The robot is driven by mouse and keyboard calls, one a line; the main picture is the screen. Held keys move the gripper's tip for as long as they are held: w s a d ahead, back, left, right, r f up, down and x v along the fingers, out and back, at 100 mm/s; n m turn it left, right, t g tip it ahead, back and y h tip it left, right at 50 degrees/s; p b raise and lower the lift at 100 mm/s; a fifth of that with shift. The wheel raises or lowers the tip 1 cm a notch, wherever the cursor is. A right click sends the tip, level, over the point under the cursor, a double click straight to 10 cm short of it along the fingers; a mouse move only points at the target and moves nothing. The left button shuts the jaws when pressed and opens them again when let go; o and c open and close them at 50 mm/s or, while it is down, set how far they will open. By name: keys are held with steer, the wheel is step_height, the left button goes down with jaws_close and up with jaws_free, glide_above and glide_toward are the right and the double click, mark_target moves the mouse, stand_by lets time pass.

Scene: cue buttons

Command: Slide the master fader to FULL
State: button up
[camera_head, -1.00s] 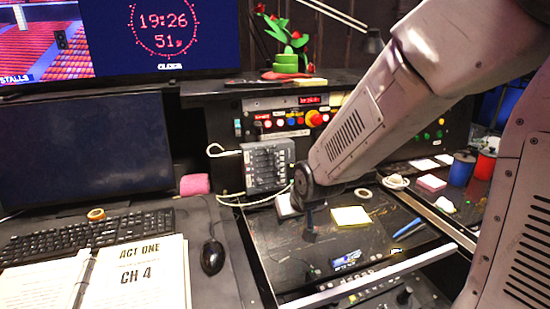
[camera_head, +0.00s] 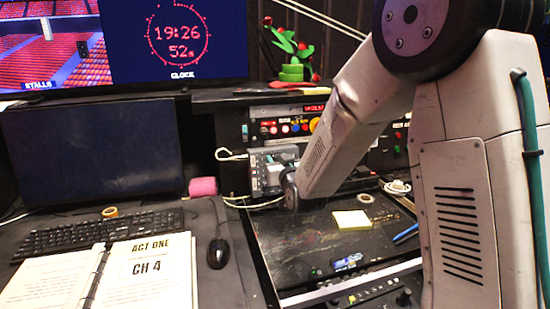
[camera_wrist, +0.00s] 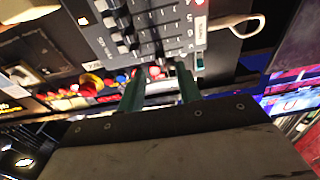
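The grey fader box (camera_head: 262,172) stands against the console's back panel in the head view, its right part covered by my arm. In the wrist view the fader box (camera_wrist: 150,22) fills the upper middle, turned and tilted, with several dark slider knobs and number labels. My gripper (camera_wrist: 158,72) shows there as two green fingers, spread apart with a gap between them. Their tips are at the box's lower edge, close to the end knobs. I cannot tell whether they touch a knob, nor which knob is the master fader.
A white cable (camera_wrist: 236,24) loops from the box. A yellow note pad (camera_head: 352,219) lies on the dark desk (camera_head: 290,240). The mouse (camera_head: 218,253) and open binder are at left.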

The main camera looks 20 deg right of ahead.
mark_target(273, 154)
steer(key=shift+w, duration=1.6)
jaws_close()
